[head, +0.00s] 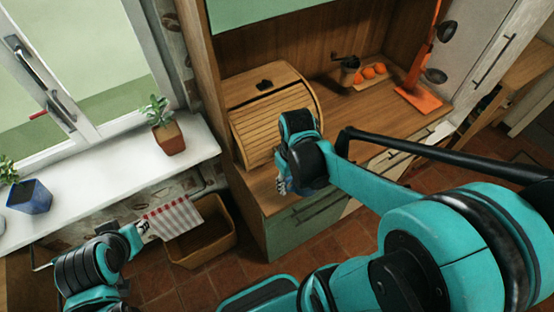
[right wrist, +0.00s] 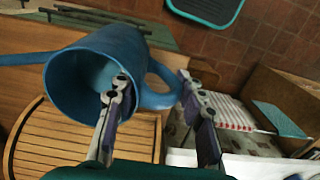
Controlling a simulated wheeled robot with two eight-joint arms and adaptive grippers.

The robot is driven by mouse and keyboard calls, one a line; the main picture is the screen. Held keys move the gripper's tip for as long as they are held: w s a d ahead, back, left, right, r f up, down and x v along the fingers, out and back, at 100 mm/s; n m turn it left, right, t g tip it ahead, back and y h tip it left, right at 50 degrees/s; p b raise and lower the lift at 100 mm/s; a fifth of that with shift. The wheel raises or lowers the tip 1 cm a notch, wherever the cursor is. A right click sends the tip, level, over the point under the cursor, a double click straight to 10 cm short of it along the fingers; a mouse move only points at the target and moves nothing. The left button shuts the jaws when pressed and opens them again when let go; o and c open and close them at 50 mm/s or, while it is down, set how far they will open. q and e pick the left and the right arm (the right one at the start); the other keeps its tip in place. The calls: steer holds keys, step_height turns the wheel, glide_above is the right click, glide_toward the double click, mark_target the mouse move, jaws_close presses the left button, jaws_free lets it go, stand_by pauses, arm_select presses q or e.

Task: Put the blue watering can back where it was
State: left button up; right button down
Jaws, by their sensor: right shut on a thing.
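The blue watering can (right wrist: 88,85) fills the upper left of the right wrist view, its open top towards the camera and its spout pointing left. My right gripper (right wrist: 155,90) is shut on it at the handle side, one finger over the opening and one beyond the handle (right wrist: 160,88). In the head view my right gripper (head: 284,188) is over the counter's left end, before the bread box; my arm hides nearly all of the can. I cannot tell whether the can touches the counter. My left gripper (head: 144,230) is beside a red-and-white striped cloth (head: 174,216); its grip is unclear.
The roll-top bread box (head: 272,118) stands close behind my right gripper. A white windowsill (head: 105,183) at left holds a terracotta plant pot (head: 168,139) and a blue pot (head: 30,197). A bin (head: 205,245) stands below.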

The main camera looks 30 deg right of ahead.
steer(key=shift+w+a+f+b, duration=0.1)
steer(key=shift+w+f+b, duration=1.1)
steer(key=shift+w+f, duration=1.65)
steer(key=shift+w+f+b, duration=1.15)
steer(key=shift+w+f, duration=1.5)
steer(key=shift+w, duration=0.3)
steer(key=shift+r, duration=0.1)
steer(key=shift+s, duration=0.1)
steer(key=c, duration=0.9)
jaws_free()
